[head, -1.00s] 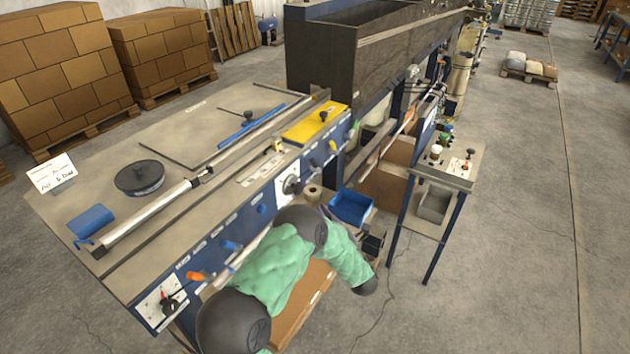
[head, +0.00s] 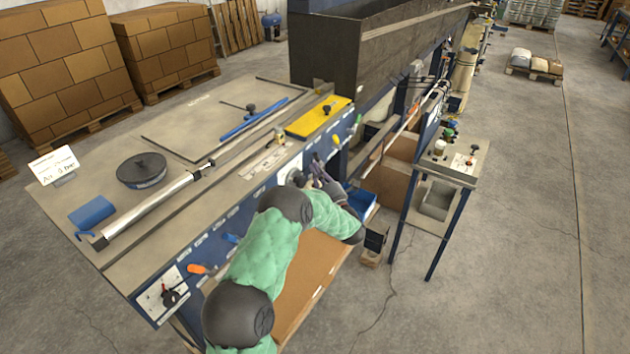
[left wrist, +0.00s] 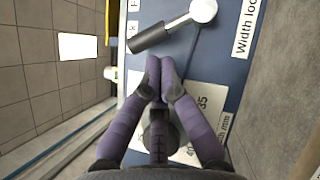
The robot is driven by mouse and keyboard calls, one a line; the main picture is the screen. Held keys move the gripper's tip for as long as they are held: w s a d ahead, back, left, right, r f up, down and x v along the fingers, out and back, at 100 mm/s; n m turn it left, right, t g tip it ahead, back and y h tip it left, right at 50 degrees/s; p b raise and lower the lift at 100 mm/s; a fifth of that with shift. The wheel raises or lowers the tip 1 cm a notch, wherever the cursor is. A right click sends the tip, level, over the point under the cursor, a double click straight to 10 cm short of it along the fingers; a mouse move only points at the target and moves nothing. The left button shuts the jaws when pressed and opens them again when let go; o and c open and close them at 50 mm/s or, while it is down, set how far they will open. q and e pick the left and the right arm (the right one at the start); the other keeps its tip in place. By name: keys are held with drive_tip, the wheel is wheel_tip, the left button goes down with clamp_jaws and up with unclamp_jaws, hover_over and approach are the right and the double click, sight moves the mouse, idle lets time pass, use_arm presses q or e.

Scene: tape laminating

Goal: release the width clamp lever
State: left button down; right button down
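The width clamp lever (left wrist: 165,32) shows in the left wrist view as a dark handle on a silver hub, beside a label reading "Width loc…". My left gripper (left wrist: 160,78) is shut, with its purple fingertips together just below the lever's handle. I see nothing held between the tips, and cannot tell whether they touch the handle. A dark knob (left wrist: 160,134) on a numbered width scale lies behind the fingers, partly hidden. In the head view my left gripper (head: 318,172) is at the blue front panel, where I cannot make out the lever. My right gripper is not in view.
The machine's tabletop (head: 215,100) carries a black round disc (head: 141,170) and a metal roller bar (head: 150,208). A blue bin (head: 361,202) sits close beside my left gripper. A control stand (head: 450,162) is to the right. Floor farther right is open.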

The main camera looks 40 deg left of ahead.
sight(317, 158)
use_arm(q)
drive_tip(key=shift+w+r+m, duration=0.2)
drive_tip(key=shift+r+m, duration=0.1)
idle(0.4)
drive_tip(key=shift+w+a+r+m+h+p, duration=0.15)
drive_tip(key=shift+r+m+h+p, duration=0.15)
drive_tip(key=shift+m+h+p, duration=0.25)
drive_tip(key=shift+w+r+m, duration=0.15)
drive_tip(key=shift+r+m, duration=0.05)
drive_tip(key=shift+m, duration=0.25)
drive_tip(key=shift+w+r+m+h+p, duration=0.4)
drive_tip(key=shift+r+m+h+p, duration=0.3)
drive_tip(key=shift+m+p, duration=0.3)
drive_tip(key=w+m+h+p, duration=0.1)
drive_tip(key=p, duration=0.1)
drive_tip(key=w+r+m+g+h+p, duration=0.1)
drive_tip(key=m+p, duration=0.1)
drive_tip(key=shift+w+a+r+p, duration=0.1)
drive_tip(key=shift+p, duration=0.2)
drive_tip(key=shift+w+a+m+g+h+p, duration=0.1)
drive_tip(key=shift+w+m+g+h+p, duration=0.4)
drive_tip(key=shift+m+p, duration=0.4)
drive_tip(key=shift+w, duration=0.4)
drive_tip(key=shift+w, duration=0.1)
